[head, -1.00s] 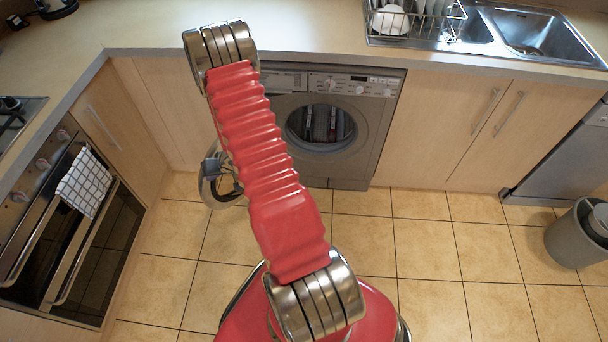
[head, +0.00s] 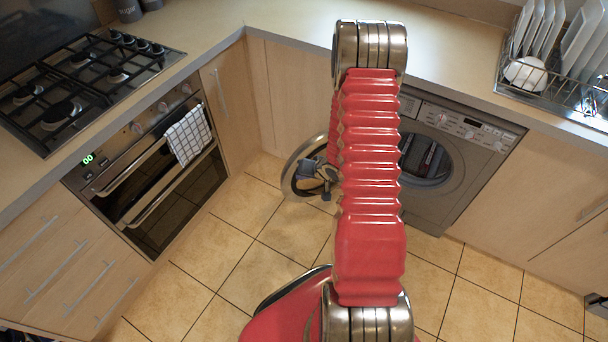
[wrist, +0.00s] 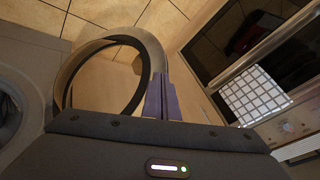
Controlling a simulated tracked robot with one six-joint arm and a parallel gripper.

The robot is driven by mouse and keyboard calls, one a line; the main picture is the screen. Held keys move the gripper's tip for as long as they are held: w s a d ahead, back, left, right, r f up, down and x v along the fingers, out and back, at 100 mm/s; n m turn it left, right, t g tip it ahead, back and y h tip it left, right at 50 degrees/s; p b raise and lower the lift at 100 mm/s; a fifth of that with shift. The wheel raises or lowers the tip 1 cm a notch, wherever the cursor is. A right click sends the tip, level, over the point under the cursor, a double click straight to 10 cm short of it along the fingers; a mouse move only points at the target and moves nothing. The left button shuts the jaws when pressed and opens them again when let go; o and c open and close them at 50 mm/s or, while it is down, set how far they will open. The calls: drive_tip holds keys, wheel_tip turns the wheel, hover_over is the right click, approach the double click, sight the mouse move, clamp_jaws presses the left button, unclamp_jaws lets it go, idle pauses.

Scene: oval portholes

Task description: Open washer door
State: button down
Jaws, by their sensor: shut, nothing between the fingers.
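The grey washer (head: 455,150) stands under the counter, partly behind my arm, with its round opening (head: 428,160) uncovered. Its round door (head: 290,178), a ring with a dark inner rim, is swung out to the left of the machine. The door ring also shows in the wrist view (wrist: 70,75), with the washer front (wrist: 30,70) at the left edge. My gripper (wrist: 161,98) is shut and empty. Its fingers overlap the right side of the ring in the wrist view; I cannot tell whether they touch it. In the head view my gripper (head: 323,184) is small, beside the ring.
An oven (head: 160,190) with a checked towel (head: 188,135) on its handle is at the left, under a gas hob (head: 75,85). A dish rack (head: 560,75) stands on the counter at the right. Tiled floor (head: 270,235) lies open in front of the cabinets.

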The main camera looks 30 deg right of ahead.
drive_tip(key=s+a+r, duration=0.2)
drive_tip(key=s+r, duration=0.1)
drive_tip(key=r, duration=0.2)
drive_tip(key=shift+a+r, duration=0.15)
drive_tip(key=shift+a, duration=0.2)
idle(0.5)
